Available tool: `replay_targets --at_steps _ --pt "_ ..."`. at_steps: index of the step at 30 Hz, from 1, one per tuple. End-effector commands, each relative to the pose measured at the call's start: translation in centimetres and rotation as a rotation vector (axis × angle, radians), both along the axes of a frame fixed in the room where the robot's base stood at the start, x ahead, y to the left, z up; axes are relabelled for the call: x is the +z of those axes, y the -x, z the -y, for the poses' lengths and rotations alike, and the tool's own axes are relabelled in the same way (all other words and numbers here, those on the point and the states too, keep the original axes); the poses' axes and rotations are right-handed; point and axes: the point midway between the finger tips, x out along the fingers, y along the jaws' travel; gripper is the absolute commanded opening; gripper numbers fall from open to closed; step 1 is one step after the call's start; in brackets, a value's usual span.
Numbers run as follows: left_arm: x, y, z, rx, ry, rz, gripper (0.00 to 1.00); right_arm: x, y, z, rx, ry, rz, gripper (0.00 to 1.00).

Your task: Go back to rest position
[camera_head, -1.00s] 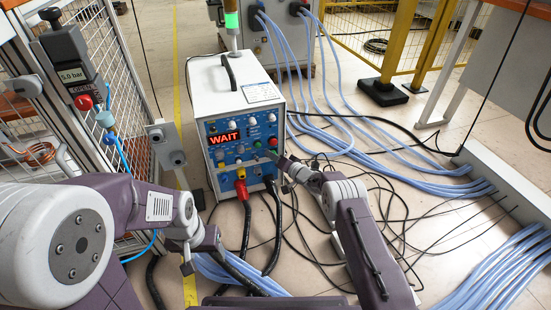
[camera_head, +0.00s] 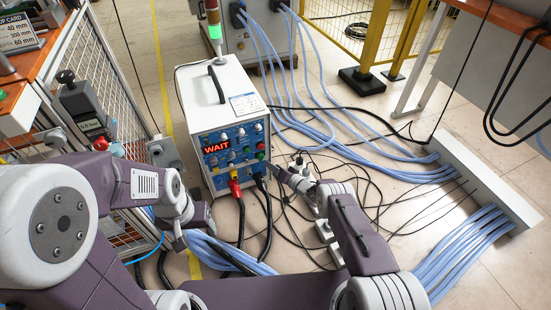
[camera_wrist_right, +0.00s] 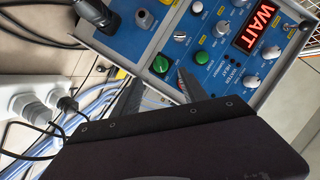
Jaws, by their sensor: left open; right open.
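The induction heater (camera_head: 208,95) is a white box with a blue control panel (camera_head: 235,137) and a red WAIT display (camera_head: 216,146). My right gripper (camera_head: 272,168) is at the panel's lower right corner in the head view; contact cannot be told. In the right wrist view my right gripper (camera_wrist_right: 160,90) shows two dark fingers, apart and empty, before the panel (camera_wrist_right: 222,72) near the green buttons (camera_wrist_right: 195,57). My left gripper (camera_head: 180,240) hangs open in front and left of the heater, its jaws small and partly hidden by my wrist.
Cables and light blue hoses (camera_head: 350,155) cover the floor right of the heater. A wire-mesh cage (camera_head: 110,65) and an orange-edged bench (camera_head: 30,75) stand close on the left. A low white rail (camera_head: 485,180) lies at the right. Bare floor shows at lower right.

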Motion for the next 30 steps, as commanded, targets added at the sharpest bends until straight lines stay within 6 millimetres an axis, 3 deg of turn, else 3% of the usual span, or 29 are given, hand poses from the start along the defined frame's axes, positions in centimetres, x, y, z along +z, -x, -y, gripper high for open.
replay_targets --at_steps 1,4,23,26,30 --pt "1.5 0.0 0.0 0.0 0.0 0.0 0.63 0.7 0.3 0.1 -0.001 0.0 -0.001 0.51" --pt "2.2 0.0 0.0 0.0 0.0 0.0 0.63 0.5 0.6 0.3 -0.001 0.0 -0.001 0.51" --pt "2.2 0.0 0.0 0.0 0.0 0.0 0.63 0.4 0.5 0.4 -0.004 0.005 0.0 0.51" --pt "2.3 0.0 0.0 0.0 0.0 0.0 0.63 2.0 -1.1 1.4 -0.037 0.063 -0.01 0.51" --pt "2.4 0.0 0.0 0.0 0.0 0.0 0.63 7.1 -3.6 5.0 -0.129 0.262 -0.086 0.51"
